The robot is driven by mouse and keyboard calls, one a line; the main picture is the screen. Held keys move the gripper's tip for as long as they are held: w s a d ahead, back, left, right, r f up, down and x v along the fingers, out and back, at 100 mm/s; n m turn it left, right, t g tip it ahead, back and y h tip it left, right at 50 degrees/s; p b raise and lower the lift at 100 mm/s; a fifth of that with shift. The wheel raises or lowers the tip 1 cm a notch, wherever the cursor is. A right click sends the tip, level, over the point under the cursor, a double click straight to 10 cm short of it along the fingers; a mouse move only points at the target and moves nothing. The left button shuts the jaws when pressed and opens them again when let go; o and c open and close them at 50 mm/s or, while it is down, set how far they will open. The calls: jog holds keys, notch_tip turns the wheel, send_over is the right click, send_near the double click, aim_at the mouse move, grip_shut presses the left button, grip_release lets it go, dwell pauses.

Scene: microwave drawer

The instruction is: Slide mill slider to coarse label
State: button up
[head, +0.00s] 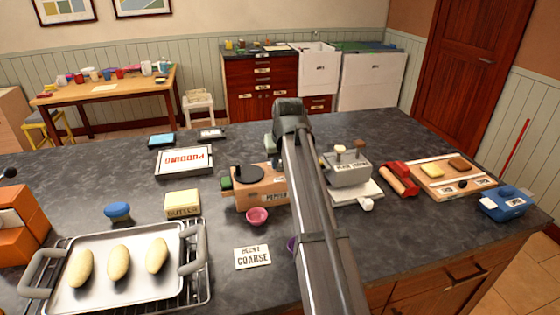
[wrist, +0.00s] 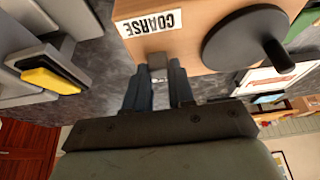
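The mill is a wooden box (head: 250,199) with a black crank disc on top, at the middle of the counter in the head view. In the wrist view the mill's wooden face (wrist: 185,52) carries a white COARSE label (wrist: 150,23). A small grey slider knob (wrist: 157,66) sticks out at that face's near edge, beside the label. My gripper (wrist: 158,82) has its two dark fingers close together, one on each side of the knob, and looks shut on it. In the head view my arm hides the fingertips and the mill's right part.
A pink bowl (head: 257,216) and a COARSE card (head: 252,257) lie in front of the mill. A grey labelled device (head: 347,173) stands to its right. A butter-coloured block (head: 182,203) and a tray of rolls (head: 100,290) are at left.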

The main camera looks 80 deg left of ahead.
grip_shut()
jog(key=shift+d, duration=1.2)
jog(key=o, duration=0.6)
grip_release()
jog(key=shift+c, duration=0.2)
jog(key=shift+r, duration=0.1)
